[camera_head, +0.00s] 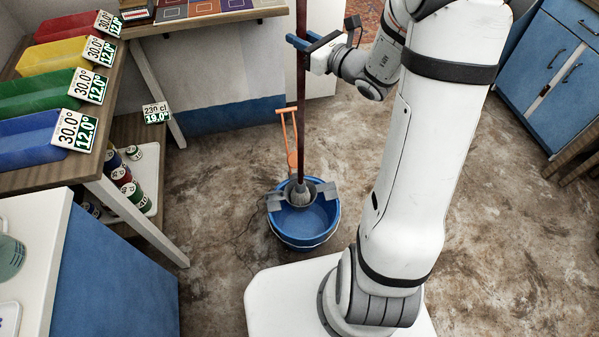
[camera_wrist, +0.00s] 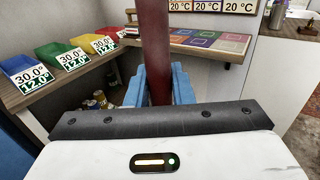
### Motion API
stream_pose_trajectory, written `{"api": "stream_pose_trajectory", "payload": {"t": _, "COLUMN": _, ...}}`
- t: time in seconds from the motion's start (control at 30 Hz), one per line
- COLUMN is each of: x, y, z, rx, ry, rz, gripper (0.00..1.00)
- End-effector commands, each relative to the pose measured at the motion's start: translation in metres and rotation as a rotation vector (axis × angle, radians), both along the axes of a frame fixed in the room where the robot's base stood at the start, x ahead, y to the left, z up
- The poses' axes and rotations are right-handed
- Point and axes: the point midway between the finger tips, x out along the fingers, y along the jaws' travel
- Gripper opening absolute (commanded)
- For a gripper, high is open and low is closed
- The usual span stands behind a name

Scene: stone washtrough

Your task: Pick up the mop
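The mop has a long dark red-brown handle (camera_head: 301,120) and a grey head (camera_head: 301,194). It stands nearly upright, its head at the wringer of a blue bucket (camera_head: 305,236) on the floor. I cannot tell whether the head rests on the bucket or hangs free. My gripper (camera_head: 301,43) is high on the handle, with blue fingers. In the wrist view the handle (camera_wrist: 155,50) passes between the fingers (camera_wrist: 158,88), which lie close against both sides; they look shut on it. The mop head is outside the wrist view.
An orange-handled tool (camera_head: 289,140) stands behind the bucket. A wooden shelf (camera_head: 95,165) with coloured bins and price tags is at left, above cans (camera_head: 122,175). A blue cabinet (camera_head: 553,70) is at right. The floor between is mostly clear.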

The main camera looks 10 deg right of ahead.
Motion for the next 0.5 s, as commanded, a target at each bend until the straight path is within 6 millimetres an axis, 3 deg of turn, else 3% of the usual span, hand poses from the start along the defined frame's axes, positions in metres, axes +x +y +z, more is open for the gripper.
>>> {"api": "stream_pose_trajectory", "payload": {"t": 0.23, "x": -0.0001, "y": -0.0003, "z": 0.0001, "rx": 0.0, "ry": 0.0, "rz": 0.0, "gripper": 0.0}}
{"api": "stream_pose_trajectory", "payload": {"t": 0.5, "x": 0.0001, "y": -0.0007, "z": 0.0018, "rx": 0.0, "ry": -0.004, "rz": -0.001, "gripper": 0.0}}
